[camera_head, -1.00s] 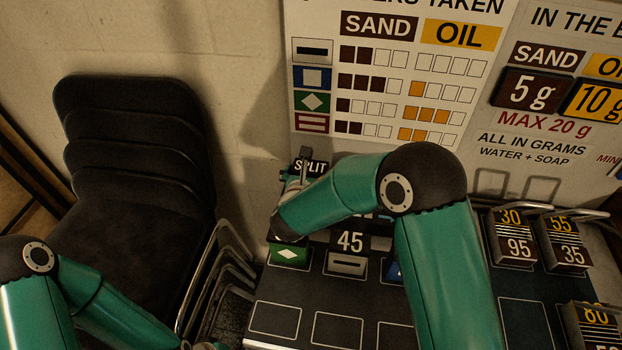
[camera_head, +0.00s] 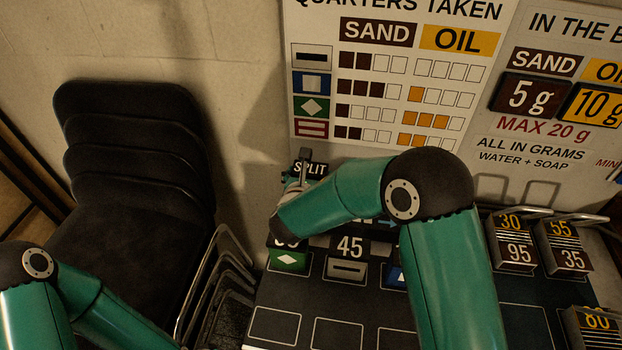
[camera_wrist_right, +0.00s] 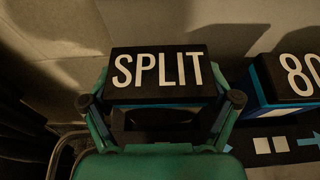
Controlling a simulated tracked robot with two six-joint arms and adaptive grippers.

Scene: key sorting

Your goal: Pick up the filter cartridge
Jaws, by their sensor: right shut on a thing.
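A black-topped block marked SPLIT (camera_wrist_right: 158,70) sits between the fingers of my right gripper (camera_wrist_right: 166,104) in the right wrist view, with a finger at each side. The same block (camera_head: 310,168) shows in the head view, close to the wall at the back left of the dark table. My right gripper (camera_head: 304,172) is shut on it; the arm hides part of it. I cannot tell whether the block touches the surface under it. My left gripper is out of view; only its arm shows at lower left.
A block marked 80 (camera_wrist_right: 290,80) is right of the held block. A stacked dark chair (camera_head: 140,170) stands left.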

